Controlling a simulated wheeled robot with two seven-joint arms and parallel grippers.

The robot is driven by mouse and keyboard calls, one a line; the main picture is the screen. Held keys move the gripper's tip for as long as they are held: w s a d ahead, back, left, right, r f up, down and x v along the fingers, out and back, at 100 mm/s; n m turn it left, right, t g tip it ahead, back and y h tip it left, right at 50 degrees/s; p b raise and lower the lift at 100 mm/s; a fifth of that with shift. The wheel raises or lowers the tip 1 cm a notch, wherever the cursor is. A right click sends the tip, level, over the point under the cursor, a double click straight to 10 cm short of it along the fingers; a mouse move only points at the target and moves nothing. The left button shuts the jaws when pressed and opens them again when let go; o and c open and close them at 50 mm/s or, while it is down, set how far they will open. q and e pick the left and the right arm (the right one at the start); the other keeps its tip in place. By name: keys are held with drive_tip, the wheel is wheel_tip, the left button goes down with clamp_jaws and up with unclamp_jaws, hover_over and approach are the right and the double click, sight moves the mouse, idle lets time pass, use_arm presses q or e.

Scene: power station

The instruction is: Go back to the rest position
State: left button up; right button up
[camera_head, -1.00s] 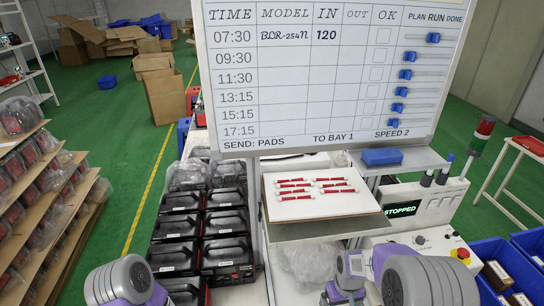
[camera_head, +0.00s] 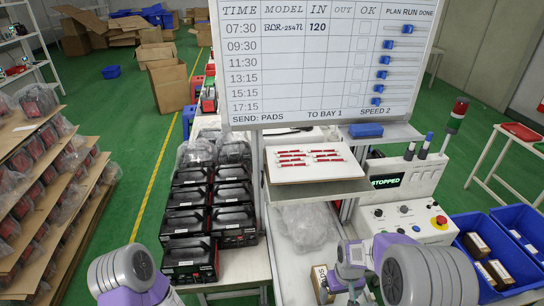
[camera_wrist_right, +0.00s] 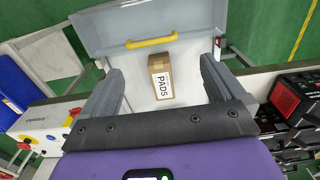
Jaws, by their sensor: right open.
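My right gripper (camera_wrist_right: 160,80) is open and empty in the right wrist view, its two grey fingers apart. A small brown box labelled PADS (camera_wrist_right: 161,77) shows between and beyond the fingers, lying on a pale surface, not gripped. In the head view the right wrist is at the bottom, right of centre, next to a small brown box (camera_head: 320,284); its fingertips are hard to make out there. Of my left arm only a grey and purple link shows at the bottom left; the left gripper is out of view.
Several black cased units (camera_head: 190,225) stand left of centre. A white board with red-and-white sticks (camera_head: 310,163) is mid-view, below the schedule whiteboard (camera_head: 320,60). The control panel (camera_head: 405,220) reads STOPPED. Blue bins (camera_head: 480,250) are at right.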

drive_tip(key=shift+m+y, duration=0.5)
drive_tip(key=shift+y, duration=0.1)
drive_tip(key=s+f, duration=0.1)
drive_tip(key=f, duration=0.2)
drive_tip(key=s+a+f, duration=0.1)
drive_tip(key=f, duration=0.2)
drive_tip(key=s+a+f, duration=0.1)
drive_tip(key=f, duration=0.2)
drive_tip(key=shift+s+a+f, duration=0.1)
drive_tip(key=shift+s+a, duration=0.05)
drive_tip(key=shift+s, duration=0.2)
drive_tip(key=shift+s+a+f, duration=0.2)
drive_tip(key=shift+s+f, duration=0.2)
drive_tip(key=shift+f, duration=0.1)
drive_tip(key=shift+s+a+f, duration=0.2)
drive_tip(key=shift+s+f, duration=0.2)
drive_tip(key=shift+f, duration=0.05)
drive_tip(key=s+a+f+m+y, duration=0.3)
drive_tip(key=s+a+f, duration=0.35)
drive_tip(key=s, duration=0.35)
use_arm(q)
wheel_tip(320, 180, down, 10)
drive_tip(key=b, duration=1)
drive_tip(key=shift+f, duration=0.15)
use_arm(e)
wheel_tip(320, 180, down, 10)
drive_tip(key=shift+a+r+t, duration=0.2)
drive_tip(key=shift+a+t, duration=0.05)
drive_tip(key=shift+t, duration=0.05)
